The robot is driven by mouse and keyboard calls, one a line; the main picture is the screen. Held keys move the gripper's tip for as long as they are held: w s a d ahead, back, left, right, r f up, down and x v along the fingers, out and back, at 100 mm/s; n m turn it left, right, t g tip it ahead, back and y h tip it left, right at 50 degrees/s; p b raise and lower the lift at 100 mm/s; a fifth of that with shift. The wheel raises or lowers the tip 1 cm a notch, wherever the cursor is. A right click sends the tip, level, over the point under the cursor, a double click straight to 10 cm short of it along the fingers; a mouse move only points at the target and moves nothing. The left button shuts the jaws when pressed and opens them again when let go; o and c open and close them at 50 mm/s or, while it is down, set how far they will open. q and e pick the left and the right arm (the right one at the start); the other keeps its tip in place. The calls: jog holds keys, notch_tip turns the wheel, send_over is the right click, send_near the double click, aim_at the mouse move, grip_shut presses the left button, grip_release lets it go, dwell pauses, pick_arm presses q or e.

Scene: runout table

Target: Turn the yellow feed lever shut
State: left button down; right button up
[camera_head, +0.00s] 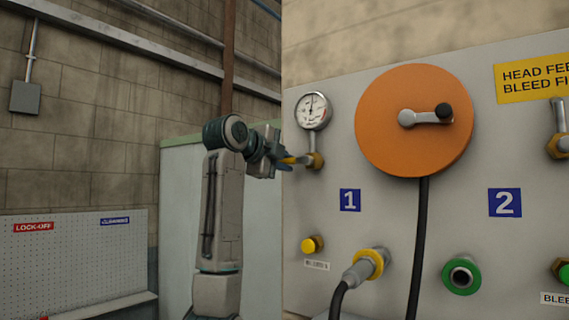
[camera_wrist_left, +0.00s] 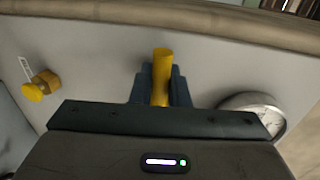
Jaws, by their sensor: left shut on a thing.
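The yellow feed lever (camera_head: 289,160) sticks out to the left of a brass valve body (camera_head: 316,161), below the round gauge (camera_head: 312,110) on the grey panel. It lies close to level in the head view. My left gripper (camera_head: 278,160) is shut on the lever, coming from the left. In the left wrist view the yellow lever (camera_wrist_left: 162,62) stands between the two dark fingers of the gripper (camera_wrist_left: 160,88), and its end shows past them. The fingers hide part of the lever. My right gripper is in neither view.
An orange hose reel (camera_head: 384,130) with a crank is right of the gauge. Below are a yellow knob (camera_head: 312,244), a hose coupling with a yellow ring (camera_head: 372,263) and a green-ringed port (camera_head: 462,275). A pegboard (camera_head: 75,255) stands at the left.

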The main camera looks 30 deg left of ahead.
pick_arm(q)
jog(key=c, duration=1.4)
grip_release()
jog(key=shift+c, duration=0.2)
jog(key=shift+s, duration=0.1)
jog(key=shift+s+b, duration=0.3)
jog(key=shift+b, duration=0.05)
jog(key=b+v, duration=0.5)
jog(key=v, duration=0.5)
jog(key=shift+r, duration=0.15)
